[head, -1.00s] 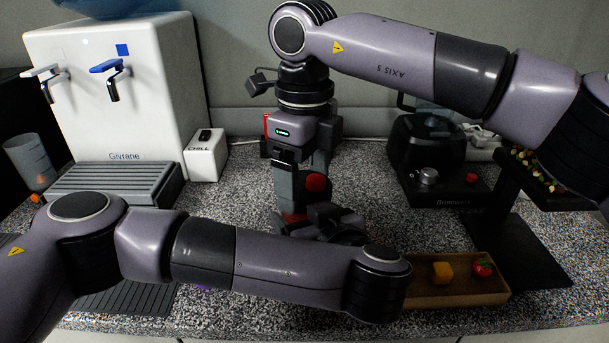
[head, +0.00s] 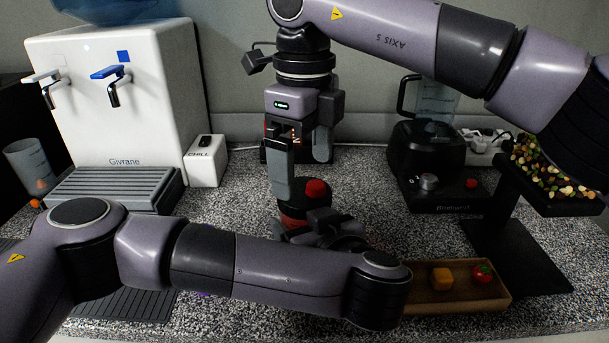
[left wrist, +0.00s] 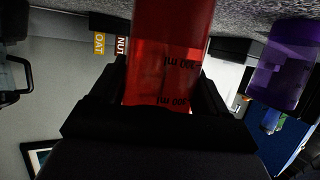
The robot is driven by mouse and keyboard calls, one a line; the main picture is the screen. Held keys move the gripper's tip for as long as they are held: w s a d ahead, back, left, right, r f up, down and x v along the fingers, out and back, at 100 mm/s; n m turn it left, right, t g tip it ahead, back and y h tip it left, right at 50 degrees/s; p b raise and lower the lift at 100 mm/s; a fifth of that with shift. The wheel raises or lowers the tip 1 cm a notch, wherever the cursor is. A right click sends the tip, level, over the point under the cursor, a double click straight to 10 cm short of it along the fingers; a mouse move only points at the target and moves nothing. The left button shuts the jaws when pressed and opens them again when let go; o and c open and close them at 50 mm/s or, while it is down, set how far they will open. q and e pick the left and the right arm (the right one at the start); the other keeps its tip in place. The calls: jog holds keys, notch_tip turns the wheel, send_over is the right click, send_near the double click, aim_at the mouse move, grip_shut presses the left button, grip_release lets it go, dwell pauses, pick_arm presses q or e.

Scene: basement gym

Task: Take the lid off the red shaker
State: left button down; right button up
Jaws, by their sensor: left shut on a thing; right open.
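The red shaker (head: 293,212) stands behind my left forearm in the head view, its lower part hidden. Its dark lid with a red cap (head: 316,188) is on top. My left gripper (head: 335,232) is shut around the shaker's body; the left wrist view shows the translucent red body (left wrist: 165,65) with ml marks between the fingers. My right gripper (head: 302,175) is open and points down by the lid. One finger is at the lid's left; the other is farther back. It holds nothing that I can see.
A wooden tray (head: 440,302) with a yellow cube and a red item lies right of my left wrist. A blender (head: 437,150) and a dark stand (head: 520,255) are at the right. A water dispenser (head: 110,110) stands left. A purple cup (left wrist: 282,65) shows in the left wrist view.

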aim_at(304, 191)
jog(key=shift+r, duration=0.3)
jog(key=m, duration=0.2)
jog(key=r+m, duration=0.1)
jog(key=m, duration=0.2)
jog(key=shift+r, duration=0.2)
jog(key=m, duration=0.2)
jog(key=r+m, duration=0.1)
jog(key=m, duration=0.1)
jog(key=shift+r, duration=0.1)
jog(key=m, duration=0.2)
jog(key=shift+r+m, duration=0.3)
jog(key=shift+m, duration=0.1)
jog(key=shift+f, duration=4)
